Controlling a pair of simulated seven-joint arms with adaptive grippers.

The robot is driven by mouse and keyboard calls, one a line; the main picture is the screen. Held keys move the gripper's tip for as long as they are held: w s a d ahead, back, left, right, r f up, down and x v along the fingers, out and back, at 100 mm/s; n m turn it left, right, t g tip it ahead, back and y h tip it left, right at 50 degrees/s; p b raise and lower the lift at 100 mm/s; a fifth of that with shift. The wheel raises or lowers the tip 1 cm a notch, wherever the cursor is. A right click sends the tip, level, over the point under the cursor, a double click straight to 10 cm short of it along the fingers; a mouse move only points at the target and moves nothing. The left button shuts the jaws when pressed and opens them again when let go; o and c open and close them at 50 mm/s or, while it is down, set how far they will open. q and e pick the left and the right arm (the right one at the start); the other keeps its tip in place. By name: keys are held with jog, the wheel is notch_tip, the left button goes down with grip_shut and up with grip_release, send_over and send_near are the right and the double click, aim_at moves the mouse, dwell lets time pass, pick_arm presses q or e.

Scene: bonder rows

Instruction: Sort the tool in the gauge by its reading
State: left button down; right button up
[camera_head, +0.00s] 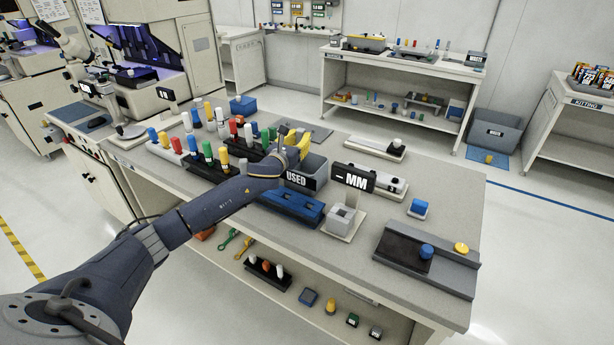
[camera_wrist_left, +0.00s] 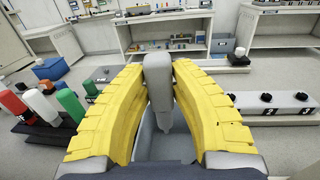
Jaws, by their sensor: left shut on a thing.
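My left gripper (camera_head: 296,146) is above the grey bin labelled USED (camera_head: 314,178). In the left wrist view its yellow fingers (camera_wrist_left: 158,85) are shut on a grey tool (camera_wrist_left: 157,64), which is upright with its narrower lower end pointing down into the bin (camera_wrist_left: 148,144). I cannot tell whether the tool touches the bin floor. The gauge (camera_head: 342,216) stands right of the bin, with a grey block on a light base. Its black display (camera_head: 354,179) shows a dash and "MM", and no tool shows in it. My right gripper is not in view.
Racks of coloured tools (camera_head: 205,152) crowd the bench left of the bin. A blue fixture (camera_head: 291,207) lies in front of the bin. A dark tray (camera_head: 405,250) with a blue knob is at the front right.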

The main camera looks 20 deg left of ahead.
pick_arm(q)
jog(key=shift+f, duration=2.8)
jog(key=c, duration=1.2)
grip_release()
jog(key=shift+s, duration=0.1)
jog(key=s, duration=1.1)
jog(key=shift+s, duration=0.4)
